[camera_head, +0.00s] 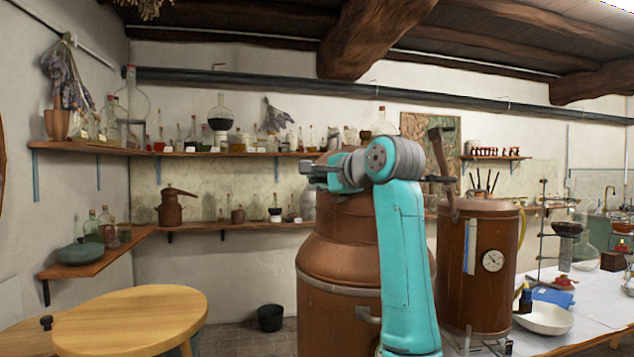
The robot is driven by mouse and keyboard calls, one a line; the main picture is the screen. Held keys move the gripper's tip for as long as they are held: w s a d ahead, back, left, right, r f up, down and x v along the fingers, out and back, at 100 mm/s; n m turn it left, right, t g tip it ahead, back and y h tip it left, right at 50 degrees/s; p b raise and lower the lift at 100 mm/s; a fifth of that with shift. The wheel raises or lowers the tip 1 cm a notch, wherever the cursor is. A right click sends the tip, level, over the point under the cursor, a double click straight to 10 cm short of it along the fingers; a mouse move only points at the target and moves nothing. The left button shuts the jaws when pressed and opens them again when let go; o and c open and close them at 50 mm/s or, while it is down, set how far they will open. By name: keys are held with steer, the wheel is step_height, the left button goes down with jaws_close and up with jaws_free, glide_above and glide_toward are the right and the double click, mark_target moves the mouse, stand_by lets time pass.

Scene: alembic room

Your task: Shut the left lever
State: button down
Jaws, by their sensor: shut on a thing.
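My gripper (310,170) shows small and grey at the left end of my teal arm, in front of the upper part of the large copper vessel (335,245). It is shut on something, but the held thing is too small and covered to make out. I cannot clearly pick out the left lever; my arm covers part of the vessel. A small metal fitting (367,314) sits low on the vessel, partly behind my arm. A second copper vessel (490,245) with a round gauge (493,261) stands to the right, with a bent copper pipe (446,175) on top.
A round wooden table (130,318) stands at the lower left and a black bucket (270,318) on the floor. The right-hand white worktop (590,312) carries a white bowl (543,319) and glassware. Wall shelves (230,154) hold many bottles.

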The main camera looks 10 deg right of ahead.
steer(key=n+g+y, duration=0.1)
steer(key=y, duration=0.1)
steer(key=s+n+g+y, duration=0.1)
steer(key=n+y, duration=0.1)
steer(key=s+n+g+y, duration=0.1)
steer(key=n+g+y, duration=0.1)
steer(key=shift+d+y, duration=0.3)
steer(key=shift+s+d+n+g+y, duration=0.1)
steer(key=shift+s+n+g+y, duration=0.1)
steer(key=shift+n+g+y, duration=0.45)
steer(key=shift+s+d+n+g+y, duration=0.15)
steer(key=shift+s+n+g+y, duration=0.15)
steer(key=shift+n+g, duration=0.65)
steer(key=shift+s+d+n+g+y, duration=0.1)
steer(key=shift+s+n+g+y, duration=0.05)
steer(key=shift+n+g+y, duration=0.65)
steer(key=shift+h, duration=0.25)
steer(key=shift+f, duration=0.1)
steer(key=c, duration=1.1)
jaws_free()
steer(key=shift+c, duration=0.2)
steer(key=v, duration=1.2)
steer(key=shift+w, duration=0.15)
